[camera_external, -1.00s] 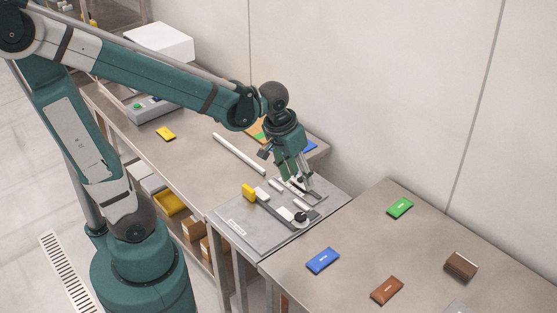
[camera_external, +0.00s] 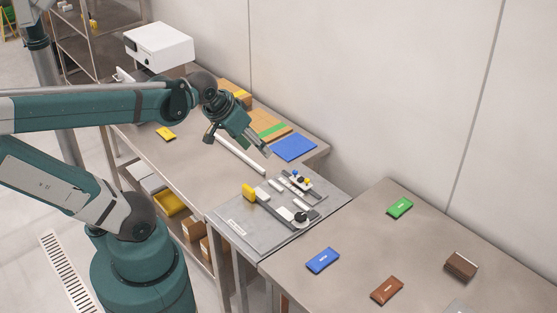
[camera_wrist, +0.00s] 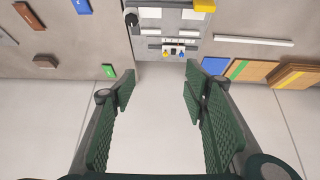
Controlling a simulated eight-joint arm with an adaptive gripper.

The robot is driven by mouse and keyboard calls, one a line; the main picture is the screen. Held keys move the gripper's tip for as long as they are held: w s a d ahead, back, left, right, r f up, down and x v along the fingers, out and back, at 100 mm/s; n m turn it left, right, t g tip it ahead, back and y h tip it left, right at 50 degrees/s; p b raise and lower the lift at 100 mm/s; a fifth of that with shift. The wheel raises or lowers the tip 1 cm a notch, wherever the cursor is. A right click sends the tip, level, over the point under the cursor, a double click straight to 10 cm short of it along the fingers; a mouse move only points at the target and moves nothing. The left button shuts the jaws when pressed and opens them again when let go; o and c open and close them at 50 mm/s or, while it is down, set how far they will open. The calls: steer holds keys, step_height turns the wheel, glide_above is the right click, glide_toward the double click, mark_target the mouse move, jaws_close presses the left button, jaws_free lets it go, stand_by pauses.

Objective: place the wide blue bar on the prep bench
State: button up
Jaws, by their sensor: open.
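A blue bar (camera_external: 322,260) lies flat on the right-hand bench (camera_external: 345,290), close to the grey plate; part of it also shows at the top of the wrist view (camera_wrist: 82,6). My gripper (camera_external: 266,153) is raised above the left-hand bench (camera_external: 190,150), near the back edge of the grey plate and well away from the blue bar. Its fingers stand apart in the wrist view (camera_wrist: 157,90) with nothing between them. The frames do not show which bench is called the prep bench.
A grey fixture plate (camera_external: 240,228) with a yellow part, strips and small knobs lies between the benches. Green (camera_external: 400,207), red-brown (camera_external: 387,290) and dark brown (camera_external: 461,265) pieces lie on the right. A blue mat (camera_external: 294,147), boards and a white box (camera_external: 158,45) are at the back.

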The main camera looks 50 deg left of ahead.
steer(key=shift+s+a+r+t, duration=0.2)
steer(key=shift+s+a, duration=0.1)
steer(key=shift+a, duration=0.15)
steer(key=shift+s+a+r+t, duration=0.15)
steer(key=shift+s+a, duration=0.1)
steer(key=shift+a, duration=0.15)
steer(key=shift+f, duration=0.3)
stand_by(0.8)
